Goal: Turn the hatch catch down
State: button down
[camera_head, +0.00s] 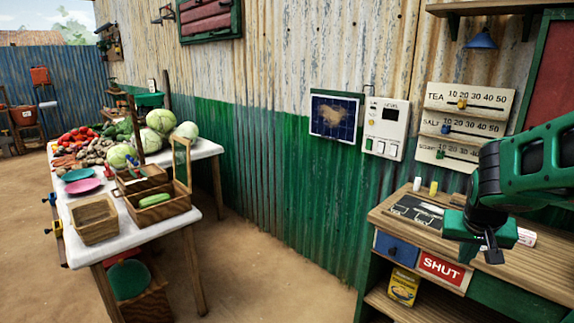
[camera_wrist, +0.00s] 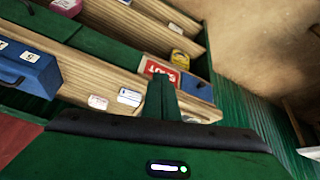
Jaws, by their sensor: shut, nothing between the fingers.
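My gripper (camera_head: 492,254) hangs over the wooden counter at the right of the head view, fingers pointing down. It is shut and empty; in the wrist view its closed fingers (camera_wrist: 161,97) show at the middle, in front of the counter. I cannot clearly pick out a hatch catch in either view. A red slatted shutter (camera_head: 210,18) in a green frame is high on the wall at the top left, cut by the picture edge. It is well apart from my gripper.
The counter (camera_head: 385,219) carries small items and a red SHUT sign (camera_head: 441,268) on its front. A white table (camera_head: 150,240) with vegetables and wooden trays stands at the left. Price sliders (camera_head: 462,128) hang on the wall. Bare ground lies between table and counter.

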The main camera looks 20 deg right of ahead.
jog(key=s+a+f+n+g+y, duration=0.1)
jog(key=s+a+y, duration=0.3)
jog(key=s+a, duration=0.5)
jog(key=a+g, duration=0.1)
jog(key=a, duration=0.2)
jog(key=shift+s+a+n+g, duration=0.15)
jog(key=shift+a+n+g, duration=0.15)
jog(key=shift+g, duration=0.1)
jog(key=c, duration=1.9)
grip_release()
jog(key=shift+s+a+g+y, duration=0.3)
jog(key=shift+s+a, duration=0.6)
jog(key=shift+s, duration=0.05)
jog(key=shift+c, duration=0.2)
jog(key=shift+o, duration=1.4)
jog(key=shift+s, duration=0.1)
jog(key=shift+c, duration=0.5)
